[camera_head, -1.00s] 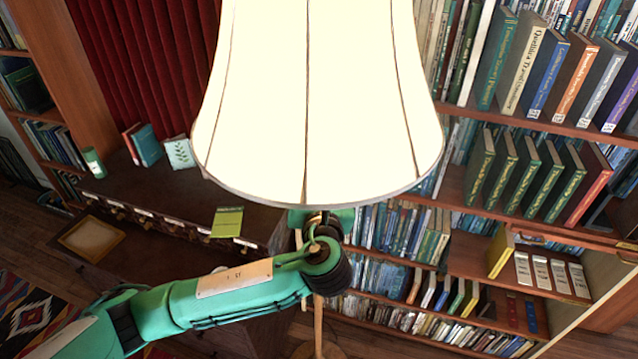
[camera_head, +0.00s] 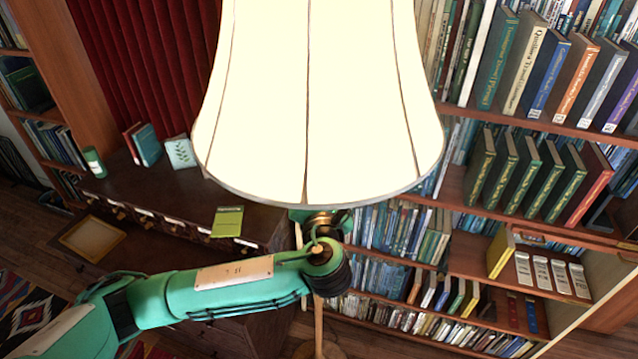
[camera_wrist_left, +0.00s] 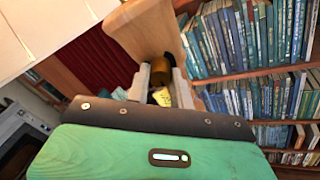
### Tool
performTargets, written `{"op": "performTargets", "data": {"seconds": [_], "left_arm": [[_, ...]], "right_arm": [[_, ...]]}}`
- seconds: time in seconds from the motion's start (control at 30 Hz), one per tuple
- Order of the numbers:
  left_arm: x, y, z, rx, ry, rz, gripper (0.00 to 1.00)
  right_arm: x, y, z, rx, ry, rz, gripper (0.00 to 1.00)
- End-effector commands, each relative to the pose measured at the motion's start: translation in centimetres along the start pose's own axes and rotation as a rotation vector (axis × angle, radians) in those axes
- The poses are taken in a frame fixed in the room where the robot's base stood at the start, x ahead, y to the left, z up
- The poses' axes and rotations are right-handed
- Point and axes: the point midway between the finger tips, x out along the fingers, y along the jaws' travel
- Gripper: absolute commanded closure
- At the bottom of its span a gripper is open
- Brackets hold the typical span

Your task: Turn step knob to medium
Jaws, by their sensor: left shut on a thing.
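A lit floor lamp with a cream shade (camera_head: 315,110) fills the middle of the head view. Its wooden post (camera_wrist_left: 146,35) shows in the left wrist view. A dark brass knob (camera_wrist_left: 157,68) is by the post, between the fingers of my left gripper (camera_wrist_left: 161,88). The gripper is shut on it. A pale yellow patch with small marks (camera_wrist_left: 161,97) shows between the fingers; I cannot tell what it belongs to. In the head view my left arm reaches under the shade, and its wrist mostly hides the fingers. The knob's setting cannot be read. My right gripper is not in view.
A dark wooden cabinet (camera_head: 150,195) with a yellow-green booklet (camera_head: 228,221) stands left of the lamp. Bookshelves (camera_head: 560,125) fill the right side. A red curtain (camera_head: 150,60) hangs behind. The shade is close above my wrist.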

Motion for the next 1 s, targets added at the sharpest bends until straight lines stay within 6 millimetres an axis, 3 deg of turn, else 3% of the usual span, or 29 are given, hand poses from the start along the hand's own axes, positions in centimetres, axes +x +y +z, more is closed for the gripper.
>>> {"op": "performTargets", "data": {"seconds": [0.2, 0.23, 0.33, 0.73, 0.87, 1.0], "left_arm": [[0.0, -0.1, -0.2, 0.002, 0.004, -0.002, 1.00], [0.0, -0.1, -0.2, 0.002, 0.004, -0.002, 0.76], [0.0, -0.1, -0.2, 0.001, 0.003, -0.002, 0.56], [-0.8, -0.2, -0.2, -0.001, 0.000, -0.002, 0.56], [-2.8, -0.4, -0.4, -0.003, -0.001, -0.004, 0.56], [-6.1, -0.5, -0.5, -0.006, -0.001, -0.006, 0.56]], "right_arm": [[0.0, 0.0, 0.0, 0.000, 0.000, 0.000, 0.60], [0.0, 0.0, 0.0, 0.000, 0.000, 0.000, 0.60], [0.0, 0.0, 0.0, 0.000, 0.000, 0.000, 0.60], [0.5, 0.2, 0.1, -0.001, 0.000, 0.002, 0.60], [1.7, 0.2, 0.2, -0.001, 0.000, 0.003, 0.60], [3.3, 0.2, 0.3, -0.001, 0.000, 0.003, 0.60]]}}
